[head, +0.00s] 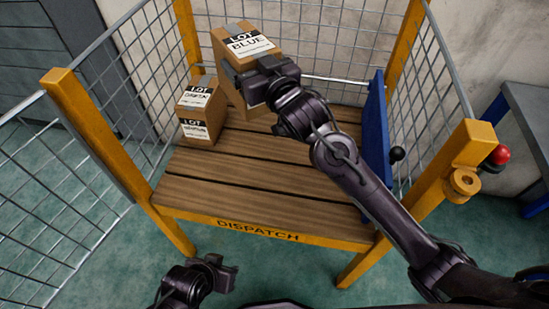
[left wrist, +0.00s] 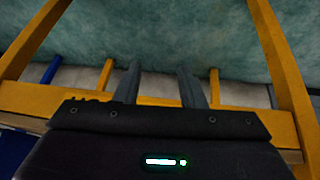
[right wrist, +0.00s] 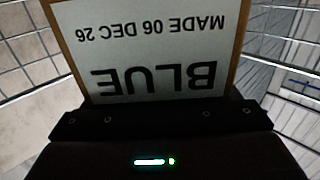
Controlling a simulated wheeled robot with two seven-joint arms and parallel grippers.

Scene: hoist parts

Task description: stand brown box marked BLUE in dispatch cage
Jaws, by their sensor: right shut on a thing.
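The brown box marked BLUE (head: 233,50) is in my right gripper (head: 256,84), at the back of the dispatch cage. Its white label (right wrist: 155,45) fills the right wrist view, upside down there. In the head view the box leans a little; my gripper hides part of its front, and I cannot tell whether its base touches the deck. The dispatch cage (head: 258,228) has yellow posts, wire mesh sides and a brown slatted deck (head: 260,195). My left gripper (head: 205,275) is low in front of the cage, its fingers apart and empty in the left wrist view (left wrist: 160,85).
Another brown box (head: 198,118), its label seeming to read GREEN, stands on the deck left of the held box. A blue panel (head: 377,145) with a black knob stands at the deck's right side. A red knob (head: 501,154) is by the right front post. The front deck is clear.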

